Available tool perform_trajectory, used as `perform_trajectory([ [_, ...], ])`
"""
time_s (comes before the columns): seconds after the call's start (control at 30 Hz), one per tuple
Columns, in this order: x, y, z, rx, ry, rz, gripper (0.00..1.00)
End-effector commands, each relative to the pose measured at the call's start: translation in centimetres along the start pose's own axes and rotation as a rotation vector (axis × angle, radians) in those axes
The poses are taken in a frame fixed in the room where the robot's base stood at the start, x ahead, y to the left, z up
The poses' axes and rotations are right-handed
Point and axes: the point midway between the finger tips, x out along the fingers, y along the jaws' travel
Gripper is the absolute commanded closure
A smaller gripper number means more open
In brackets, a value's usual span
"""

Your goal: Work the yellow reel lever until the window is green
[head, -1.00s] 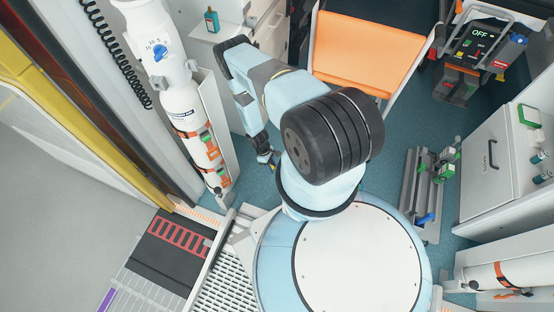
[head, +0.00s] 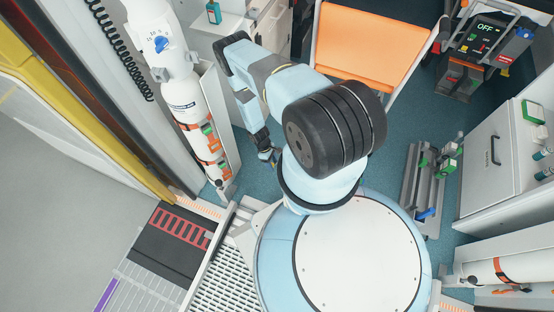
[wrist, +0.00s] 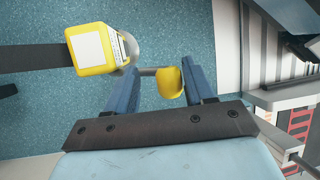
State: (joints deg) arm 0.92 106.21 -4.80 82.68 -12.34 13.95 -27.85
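The yellow reel (wrist: 92,48) is at upper left in the wrist view, with a blank whitish square on its face and a dark strap running left. I see no green on that square and cannot tell if it is the window. A grey rod leads right from the reel to the yellow lever knob (wrist: 170,82). My gripper (wrist: 163,88) has its two blue fingers on either side of the knob. The knob is close to the right finger, perhaps touching; a gap shows at the left finger. In the head view my gripper (head: 268,155) is low beside the cylinder, and the reel is hidden.
A white cylinder (head: 183,95) in a wall holder stands left of my arm. An orange seat (head: 366,45) is beyond the arm. A device reading OFF (head: 485,30) and a white cabinet (head: 490,165) are at right.

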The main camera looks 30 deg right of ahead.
Motion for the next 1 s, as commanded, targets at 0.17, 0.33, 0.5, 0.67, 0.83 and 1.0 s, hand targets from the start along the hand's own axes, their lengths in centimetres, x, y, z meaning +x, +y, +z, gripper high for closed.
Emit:
perform_trajectory([
  [0.17, -0.1, 0.3, 0.2, 0.008, 0.003, -0.003, 0.47],
  [0.33, -1.6, 0.4, 0.1, 0.009, 0.005, -0.001, 0.47],
  [0.5, -4.3, 0.4, 0.1, 0.007, 0.006, 0.000, 0.47],
  [0.67, -7.0, 0.2, 0.1, 0.006, 0.004, 0.000, 0.47],
  [0.83, -10.0, 0.1, 0.1, 0.004, 0.004, 0.001, 0.47],
  [1.0, -12.3, 0.0, 0.0, 0.002, 0.003, 0.002, 0.47],
])
